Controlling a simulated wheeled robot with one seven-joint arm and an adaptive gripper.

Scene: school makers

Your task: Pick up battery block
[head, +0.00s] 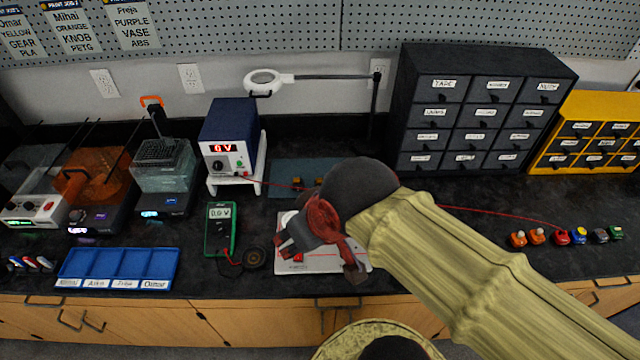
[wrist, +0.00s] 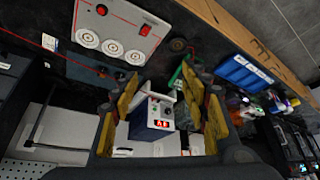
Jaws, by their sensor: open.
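A row of small blocks stands on the dark bench at the right in the head view: two orange ones, a red one (head: 562,237), a blue-and-yellow one (head: 579,235), a dark grey one (head: 599,236) and a green one (head: 616,233). I cannot tell which is the battery block. My gripper (head: 318,258) is over the white panel (head: 290,266) at the bench's middle, well left of this row. In the wrist view my gripper (wrist: 165,85) has its fingers spread, with nothing held between them. The row of blocks does not show there.
A blue power supply (head: 227,140) stands on a white stand. A green multimeter (head: 220,230) and a blue tray (head: 118,283) lie to the left. A red wire (head: 490,213) runs across the bench toward the blocks. Black drawers (head: 470,125) and a yellow drawer unit (head: 555,150) stand behind.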

